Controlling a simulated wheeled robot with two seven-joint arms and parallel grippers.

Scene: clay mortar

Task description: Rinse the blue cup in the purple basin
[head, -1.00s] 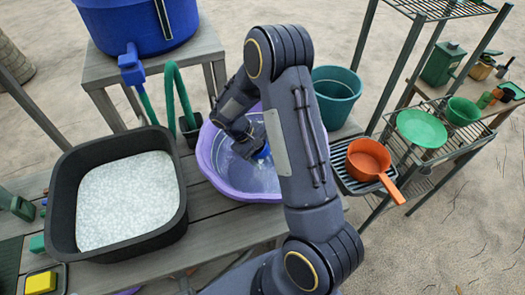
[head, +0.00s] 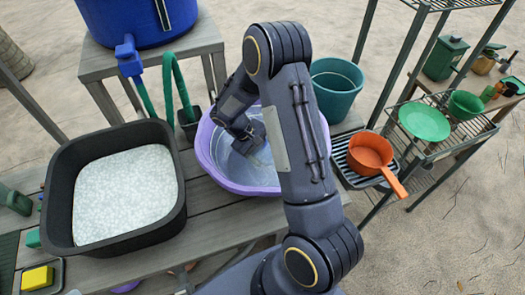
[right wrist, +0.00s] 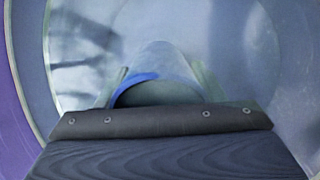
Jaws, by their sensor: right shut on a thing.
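The purple basin (head: 235,187) stands on the slatted wooden table and holds clear water. My right arm reaches over it, and my right gripper (head: 246,144) points down inside it. In the right wrist view the gripper (right wrist: 160,103) is shut on the blue cup (right wrist: 137,83). Only a blue rim arc and a pale, blurred part of the cup show beyond the gripper's edge. The purple basin wall (right wrist: 14,115) shows at the left of that view. In the head view the cup is hidden by the gripper and arm. My left gripper is not in view.
A black tub (head: 62,195) of white foam stands left of the basin. A blue tank (head: 100,25) with a tap and green hose is behind. A teal bucket (head: 335,88), an orange pan (head: 370,155) on a rack, and a shelf with green dishes (head: 425,122) are right.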

